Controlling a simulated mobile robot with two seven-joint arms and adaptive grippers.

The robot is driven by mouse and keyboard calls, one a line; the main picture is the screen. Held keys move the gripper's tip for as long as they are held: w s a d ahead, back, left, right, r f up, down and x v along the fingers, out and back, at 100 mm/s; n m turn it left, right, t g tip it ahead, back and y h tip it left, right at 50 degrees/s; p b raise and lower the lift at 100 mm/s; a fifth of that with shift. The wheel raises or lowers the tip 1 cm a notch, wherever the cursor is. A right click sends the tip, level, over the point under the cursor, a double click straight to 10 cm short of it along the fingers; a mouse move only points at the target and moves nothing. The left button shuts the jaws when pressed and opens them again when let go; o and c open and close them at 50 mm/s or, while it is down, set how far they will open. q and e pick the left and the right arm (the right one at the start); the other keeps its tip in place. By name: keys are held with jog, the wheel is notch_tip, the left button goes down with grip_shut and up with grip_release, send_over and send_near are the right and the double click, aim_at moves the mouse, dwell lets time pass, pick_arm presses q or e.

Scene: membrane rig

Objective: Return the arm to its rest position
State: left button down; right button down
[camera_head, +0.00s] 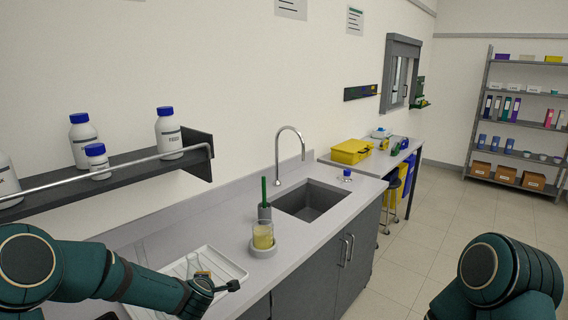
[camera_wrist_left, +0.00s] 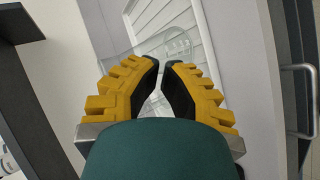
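My left arm (camera_head: 140,287) reaches in from the left edge, low over the front of the counter. Its gripper (camera_wrist_left: 163,62) shows yellow, ridged fingers with black pads in the left wrist view. A gap lies between the pads and nothing is held there. Beyond the fingers is a clear glass vessel (camera_wrist_left: 120,52) over a white ribbed tray (camera_wrist_left: 190,14). The same white tray (camera_head: 232,266) is in the head view, partly hidden by my arm. My right arm (camera_head: 505,277) shows only as a bent link at bottom right; its gripper is out of view.
A railed shelf (camera_head: 130,175) holds several bottles above my left arm.

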pick_arm(q)
jog(key=s+d+f+m+g+h+b, duration=0.1)
jog(key=s+d+f+m+g+h, duration=0.1)
jog(key=s+d+f+m, duration=0.35)
jog(key=s+d+f+m+g+h+b, duration=0.1)
jog(key=s+d+f+m+h, duration=0.15)
jog(key=s+f, duration=0.45)
jog(key=s+d+f+m+g, duration=0.2)
jog(key=s+f+m, duration=0.2)
jog(key=s, duration=0.4)
jog(key=s+d+f+m+g+h+b, duration=0.1)
jog(key=s+f+m+g, duration=0.2)
jog(key=s, duration=0.6)
notch_tip(320, 180, down, 2)
jog(key=shift+s+d+f+m+g, duration=0.1)
jog(key=shift+s+d+m+g, duration=0.25)
jog(key=shift+m, duration=0.75)
jog(key=shift+w+h, duration=0.1)
jog(key=shift+h, duration=0.15)
